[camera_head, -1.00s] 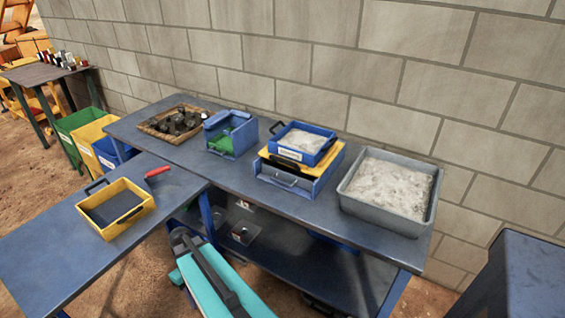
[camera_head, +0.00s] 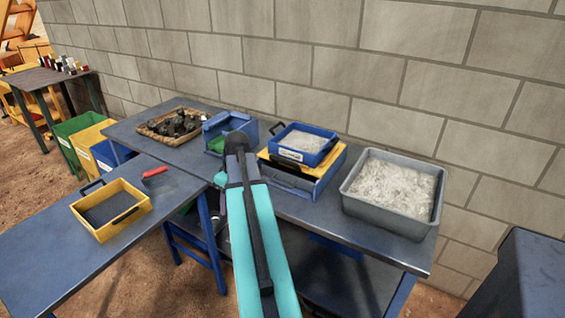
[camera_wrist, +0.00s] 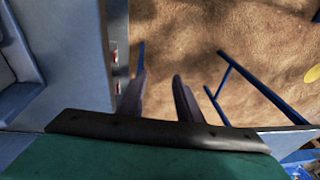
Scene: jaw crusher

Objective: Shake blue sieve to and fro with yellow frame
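The blue sieve (camera_head: 313,155) with a dark handle holds pale grey material. It sits on top of a yellow frame (camera_head: 327,160), which rests on a blue box (camera_head: 303,187) on the back bench. The upper part of the frame is mostly covered by the sieve. My teal arm rises in front of the bench, its dark joint left of the sieve. My gripper (camera_wrist: 160,92) shows in the wrist view with its two dark fingers apart and nothing between them, above the ground beside a blue surface. Neither sieve nor frame can be made out clearly there.
A grey tub (camera_head: 385,215) of pale material stands right of the stack. A blue box with green inside (camera_head: 228,128) and a wicker tray of dark rocks (camera_head: 172,126) stand left. A yellow tray (camera_head: 110,212) and a red-handled tool (camera_head: 156,172) lie on the front-left table (camera_head: 60,255).

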